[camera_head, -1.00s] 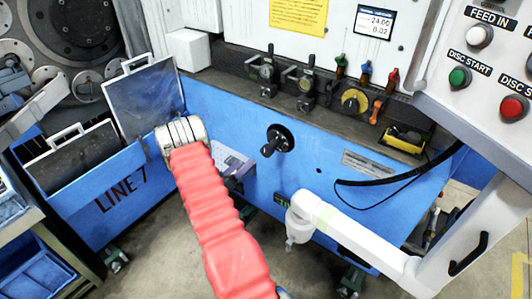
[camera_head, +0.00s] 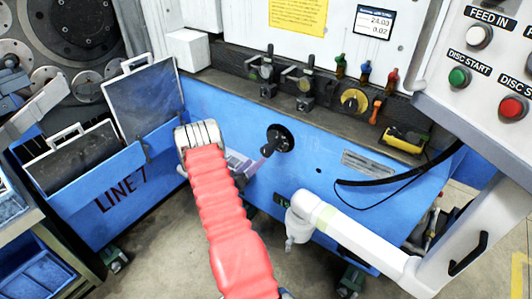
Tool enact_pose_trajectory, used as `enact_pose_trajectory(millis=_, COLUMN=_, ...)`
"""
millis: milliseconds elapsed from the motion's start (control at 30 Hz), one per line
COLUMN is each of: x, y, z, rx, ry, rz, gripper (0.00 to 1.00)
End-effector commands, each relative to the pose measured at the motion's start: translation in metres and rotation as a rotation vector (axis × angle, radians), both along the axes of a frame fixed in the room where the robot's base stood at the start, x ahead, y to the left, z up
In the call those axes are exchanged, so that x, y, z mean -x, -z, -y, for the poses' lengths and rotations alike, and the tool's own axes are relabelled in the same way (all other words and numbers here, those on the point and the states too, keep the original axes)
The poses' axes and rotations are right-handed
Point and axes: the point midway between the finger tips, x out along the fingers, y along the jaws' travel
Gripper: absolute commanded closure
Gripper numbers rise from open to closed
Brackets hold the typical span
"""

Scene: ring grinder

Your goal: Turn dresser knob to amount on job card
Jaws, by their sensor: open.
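A round black knob (camera_head: 281,138) with a short handle sits on the blue machine front; I take it to be the dresser knob. My red-sleeved arm reaches up from below to a silver wrist joint. What shows of my gripper (camera_head: 248,164), pale grey-purple, comes out to the right of the sleeve, close to the knob's handle. Its jaws are open, but partly hidden behind the sleeve; I cannot tell whether they touch the handle. A yellow card (camera_head: 298,14) hangs above, its text too small to read. A small display (camera_head: 374,22) seems to show 24.03 and 0.02.
A yellow dial (camera_head: 353,101), colored valves and a yellow-black device (camera_head: 405,139) line the dark ledge. A white arm-like bracket (camera_head: 350,232) juts out at lower right, below the button panel (camera_head: 490,70). A grey plate (camera_head: 143,105) stands at left.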

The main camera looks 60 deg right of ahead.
Motion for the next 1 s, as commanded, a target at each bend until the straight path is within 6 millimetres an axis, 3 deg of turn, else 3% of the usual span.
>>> enact_pose_trajectory(millis=533, x=0.013, y=0.001, z=0.081, rx=-0.001, ry=0.001, rz=-0.001, gripper=0.38)
enact_pose_trajectory(millis=700, x=0.015, y=0.000, z=0.092, rx=0.000, ry=-0.001, rz=0.000, gripper=0.38)
enact_pose_trajectory(millis=1000, x=0.014, y=0.000, z=0.094, rx=0.000, ry=-0.001, rz=-0.001, gripper=0.38)
